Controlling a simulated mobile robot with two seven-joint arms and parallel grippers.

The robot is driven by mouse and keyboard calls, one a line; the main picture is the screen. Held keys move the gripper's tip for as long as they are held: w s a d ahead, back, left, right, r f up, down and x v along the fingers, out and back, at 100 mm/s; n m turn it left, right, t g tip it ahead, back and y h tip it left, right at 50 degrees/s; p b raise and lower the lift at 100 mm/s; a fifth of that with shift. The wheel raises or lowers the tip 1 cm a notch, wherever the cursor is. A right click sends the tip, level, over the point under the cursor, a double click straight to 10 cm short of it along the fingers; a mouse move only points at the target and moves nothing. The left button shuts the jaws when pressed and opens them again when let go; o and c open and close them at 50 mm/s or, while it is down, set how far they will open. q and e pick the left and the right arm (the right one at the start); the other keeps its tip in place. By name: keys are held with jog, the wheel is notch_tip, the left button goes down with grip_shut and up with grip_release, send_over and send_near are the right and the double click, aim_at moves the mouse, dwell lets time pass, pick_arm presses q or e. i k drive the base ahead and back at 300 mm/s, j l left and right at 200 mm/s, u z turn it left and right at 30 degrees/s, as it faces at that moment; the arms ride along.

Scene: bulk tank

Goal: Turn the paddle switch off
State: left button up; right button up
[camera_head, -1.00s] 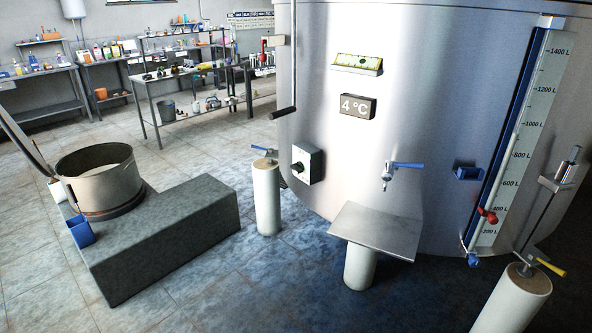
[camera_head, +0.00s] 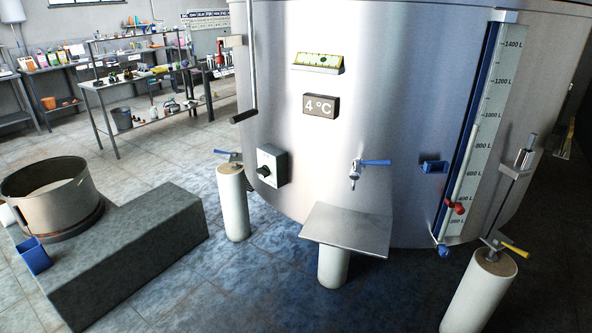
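A grey switch box with a dark knob (camera_head: 270,166) is on the lower left of the large steel tank (camera_head: 400,60). It is the likeliest paddle switch in the camera_head view, but the knob's setting is too small to read. A black crank handle (camera_head: 244,116) hangs on a rod above and left of it. A post with a blue-handled valve (camera_head: 230,156) stands just left of the box. Neither of my grippers shows in the view.
A steel shelf (camera_head: 346,230) on a white post (camera_head: 333,267) juts out before the tank. Another post (camera_head: 478,290) stands at right.

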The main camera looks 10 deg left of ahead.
aim_at(264, 171)
jog(key=i+j+z, duration=0.15)
jog(key=j+z, duration=0.15)
jog(key=j, duration=0.25)
jog(key=i+j+z, duration=0.3)
jog(key=j, duration=0.4)
jog(key=j+z, duration=0.1)
jog(key=j, duration=0.4)
jog(key=i+j, duration=0.1)
jog(key=j, duration=0.45)
jog(key=i+j+z, duration=0.1)
jog(key=j, duration=0.45)
jog(key=i+j, duration=0.15)
jog(key=j, duration=0.4)
jog(key=i+j, duration=0.1)
jog(key=j, duration=0.45)
jog(key=i+j+z, duration=0.1)
jog(key=j, duration=0.45)
